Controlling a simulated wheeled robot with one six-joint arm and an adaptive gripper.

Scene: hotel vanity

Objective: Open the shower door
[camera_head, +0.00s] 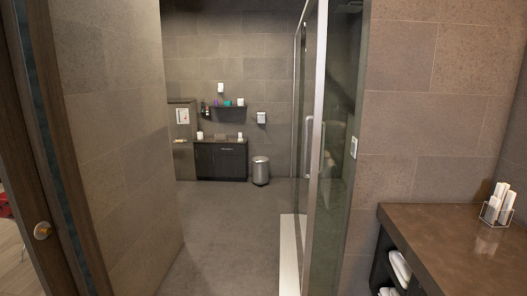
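The glass shower door (302,110) is right of centre, seen nearly edge-on, with a pale metal frame (317,90). A vertical bar handle (309,133) shows at about mid-height on it. The glass is see-through, and a shower head (349,7) shows dimly behind it at the top. From this angle I cannot tell whether the door is fully closed. My gripper is not in view.
A pale sill (290,255) runs along the shower's base. Grey floor (225,235) is clear. A dark cabinet (221,161) and a bin (260,171) stand at the back. A brown counter (450,235) is at right, a wall (120,150) at left.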

